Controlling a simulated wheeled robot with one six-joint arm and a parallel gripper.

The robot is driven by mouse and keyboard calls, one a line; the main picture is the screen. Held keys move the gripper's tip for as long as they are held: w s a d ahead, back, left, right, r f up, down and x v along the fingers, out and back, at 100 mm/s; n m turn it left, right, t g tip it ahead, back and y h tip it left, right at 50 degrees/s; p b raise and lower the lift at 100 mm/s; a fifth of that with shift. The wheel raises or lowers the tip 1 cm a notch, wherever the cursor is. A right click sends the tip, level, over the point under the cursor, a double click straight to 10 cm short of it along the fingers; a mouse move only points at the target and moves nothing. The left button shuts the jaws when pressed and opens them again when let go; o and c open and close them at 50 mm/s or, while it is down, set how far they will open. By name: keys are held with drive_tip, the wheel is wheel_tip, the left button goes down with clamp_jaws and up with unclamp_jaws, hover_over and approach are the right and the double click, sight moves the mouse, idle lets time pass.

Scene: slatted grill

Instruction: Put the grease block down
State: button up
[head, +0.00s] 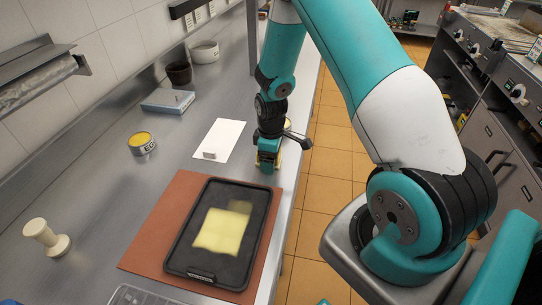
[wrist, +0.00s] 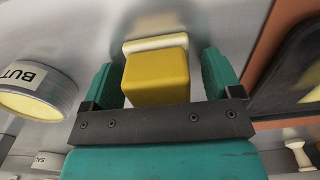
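The grease block (wrist: 157,78), a yellow block, lies between the two teal fingers of my gripper (wrist: 160,80) in the wrist view. A narrow gap shows between the block and the right finger, so the fingers stand apart. A pale cream strip (wrist: 155,45) shows along the block's far edge; I cannot tell if it is part of the block. In the head view my gripper (head: 267,158) points down low over the counter, just behind the black tray. Only slivers of yellow show beside it there, and the block is mostly hidden.
A black tray (head: 181,255) with a yellow patch lies on a brown mat (head: 148,245). Behind are a white sheet (head: 222,135) with a small piece on it, a tin (head: 142,143) and a blue-grey box (head: 168,103). A "BUT" tin (wrist: 62,78) stands beside my gripper.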

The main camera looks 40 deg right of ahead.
drive_tip(key=shift+r, duration=0.1)
wheel_tip(320, 180, up, 12)
drive_tip(key=shift+f+b, duration=0.15)
drive_tip(key=shift+b, duration=1.05)
drive_tip(key=s+a+r+y, duration=0.1)
drive_tip(key=s+a+r, duration=0.2)
drive_tip(key=a+r, duration=0.5)
drive_tip(key=s+a+r+y, duration=0.1)
drive_tip(key=s+a+r, duration=0.2)
drive_tip(key=s+a, duration=0.4)
drive_tip(key=s+a+r+y, duration=0.2)
drive_tip(key=s+a+r, duration=0.2)
drive_tip(key=s+a, duration=0.3)
drive_tip(key=s, duration=0.5)
drive_tip(key=shift+a+r+m, duration=0.15)
drive_tip(key=shift+a+m, duration=0.15)
drive_tip(key=shift+a, duration=0.1)
drive_tip(key=shift+w, duration=0.1)
